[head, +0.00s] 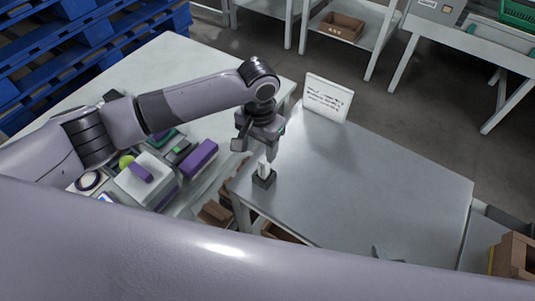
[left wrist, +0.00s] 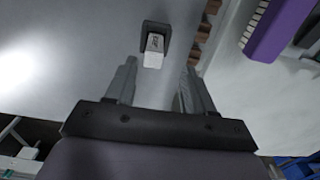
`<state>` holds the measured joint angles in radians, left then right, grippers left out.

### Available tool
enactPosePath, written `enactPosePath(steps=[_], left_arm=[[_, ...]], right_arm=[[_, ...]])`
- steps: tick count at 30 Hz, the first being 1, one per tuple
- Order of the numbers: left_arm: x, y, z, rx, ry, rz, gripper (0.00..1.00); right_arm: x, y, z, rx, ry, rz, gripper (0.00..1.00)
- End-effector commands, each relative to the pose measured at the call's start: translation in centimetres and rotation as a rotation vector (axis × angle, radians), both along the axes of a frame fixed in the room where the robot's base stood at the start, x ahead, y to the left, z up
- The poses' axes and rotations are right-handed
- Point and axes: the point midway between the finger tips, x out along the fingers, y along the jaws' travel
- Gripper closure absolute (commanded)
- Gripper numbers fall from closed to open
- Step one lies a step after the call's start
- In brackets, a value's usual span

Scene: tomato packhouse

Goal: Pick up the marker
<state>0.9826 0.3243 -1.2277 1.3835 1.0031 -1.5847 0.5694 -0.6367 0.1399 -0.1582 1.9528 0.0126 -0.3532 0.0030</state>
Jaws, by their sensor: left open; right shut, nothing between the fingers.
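The marker (head: 264,168) looks like a short white piece standing upright in a small black holder (head: 264,180) at the table's left edge. In the left wrist view the marker (left wrist: 153,58) shows a white end and a dark-printed side, with the black holder (left wrist: 165,28) around its base. My left gripper (head: 261,147) is open just above the marker, pointing down. In the left wrist view its fingers (left wrist: 160,72) are spread and empty, with the marker just past the tips. My right gripper (head: 386,252) is mostly hidden behind my arm; only small grey tips show, low over the table.
A white sign (head: 328,97) stands at the table's back edge. The grey table (head: 370,190) is otherwise mostly clear. A left bench holds a purple block (head: 196,158) and a white box (head: 143,185). Brown crates (head: 215,214) sit low between bench and table. Blue pallets (head: 90,40) stand behind.

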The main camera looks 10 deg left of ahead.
Motion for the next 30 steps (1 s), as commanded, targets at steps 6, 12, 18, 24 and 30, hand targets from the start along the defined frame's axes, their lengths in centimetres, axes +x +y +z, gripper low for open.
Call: enactPosePath(steps=[6,12,18,24,30], left_arm=[[-0.1,-0.1,-1.9,0.002,0.003,0.000,0.47],[-0.3,-0.7,-4.6,0.002,0.002,-0.001,0.47],[-0.4,-0.8,-6.9,0.000,0.001,-0.001,0.47],[-0.3,-0.8,-7.1,0.000,0.000,-0.001,0.47],[-0.3,-0.8,-7.1,0.000,0.000,-0.001,0.92]], right_arm=[[-0.8,0.0,-0.6,-0.001,0.021,0.000,1.00],[-0.9,0.0,-0.6,0.000,0.022,0.001,1.00],[-0.9,0.0,-0.8,0.000,0.021,0.001,1.00],[-0.8,0.0,-0.7,0.000,0.020,0.001,1.00],[-0.7,0.1,-0.7,0.000,0.018,0.001,1.00]])
